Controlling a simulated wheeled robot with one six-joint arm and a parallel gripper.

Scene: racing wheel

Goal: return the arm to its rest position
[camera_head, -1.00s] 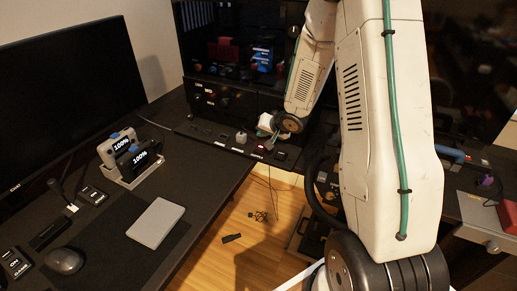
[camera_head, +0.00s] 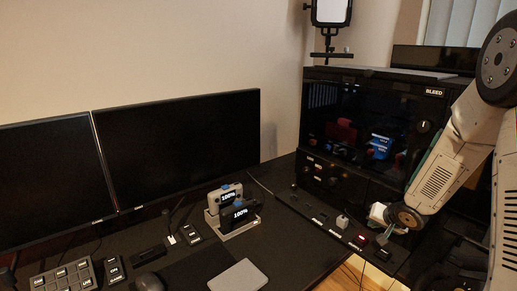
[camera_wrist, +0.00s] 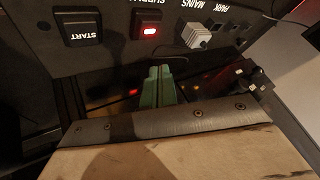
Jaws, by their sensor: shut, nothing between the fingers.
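My arm reaches in from the right in the head view, with its wrist low beside the black cabinet (camera_head: 345,190). My gripper (camera_head: 382,239) hangs close to the control strip (camera_head: 318,218) at the cabinet's front. In the wrist view the green fingers of my gripper (camera_wrist: 157,73) are together with nothing between them. Beyond them is a panel with a START button (camera_wrist: 83,27), a red-lit SUPPLY button (camera_wrist: 149,29) and a grey switch (camera_wrist: 196,36) under the MAINS label. I cannot tell whether the fingertips touch the panel.
Two monitors (camera_head: 180,140) stand at the left. A dock (camera_head: 232,229) with two devices reading 100% and a grey pad (camera_head: 238,276) are on the dark desk. A lamp (camera_head: 331,12) stands above the cabinet. Floor shows in a narrow gap below the strip.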

